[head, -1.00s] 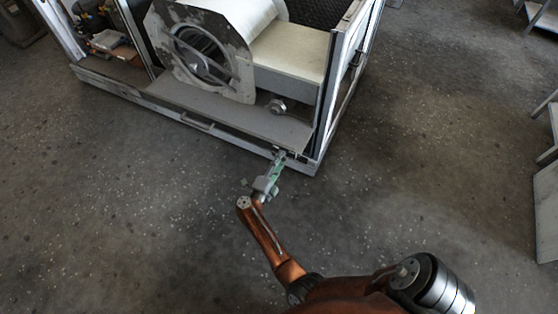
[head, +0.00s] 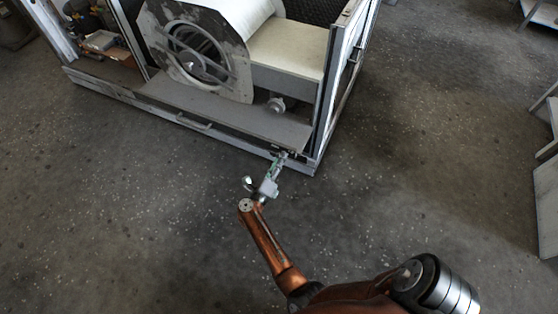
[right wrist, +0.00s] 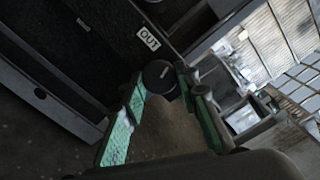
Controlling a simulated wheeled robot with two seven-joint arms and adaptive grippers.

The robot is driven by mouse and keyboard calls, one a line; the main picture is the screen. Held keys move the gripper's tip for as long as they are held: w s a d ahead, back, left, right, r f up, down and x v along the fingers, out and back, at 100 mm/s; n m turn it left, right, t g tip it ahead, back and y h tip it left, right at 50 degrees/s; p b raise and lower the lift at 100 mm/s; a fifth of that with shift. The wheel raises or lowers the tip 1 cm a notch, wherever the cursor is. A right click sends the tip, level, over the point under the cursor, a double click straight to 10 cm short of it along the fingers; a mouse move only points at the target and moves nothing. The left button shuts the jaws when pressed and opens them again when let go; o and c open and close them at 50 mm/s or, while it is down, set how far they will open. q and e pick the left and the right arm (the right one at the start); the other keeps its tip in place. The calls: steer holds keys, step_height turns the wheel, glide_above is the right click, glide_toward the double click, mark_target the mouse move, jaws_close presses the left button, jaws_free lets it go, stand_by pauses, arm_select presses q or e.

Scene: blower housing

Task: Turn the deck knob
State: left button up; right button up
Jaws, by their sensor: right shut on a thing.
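The deck knob (right wrist: 162,78) is a round black knob with a small pale mark, seen in the right wrist view at the dark front of the housing. My right gripper (right wrist: 160,84) has its green-padded fingers on either side of the knob and is shut on it. In the head view the right gripper (head: 281,158) meets the front edge of the blower housing (head: 240,142) near its right corner. The knob itself is too small and covered to make out there. My left gripper is not in view.
An "OUT" label (right wrist: 149,39) is beside the knob. A grey front handle (head: 194,123) lies further left on the housing edge. The round blower inlet (head: 200,52) and a small metal fitting (head: 275,105) sit inside. The floor (head: 130,220) in front is clear.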

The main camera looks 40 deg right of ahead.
steer(key=shift+d, duration=0.1)
stand_by(0.3)
steer(key=o, duration=0.9)
steer(key=shift+o, duration=1.3)
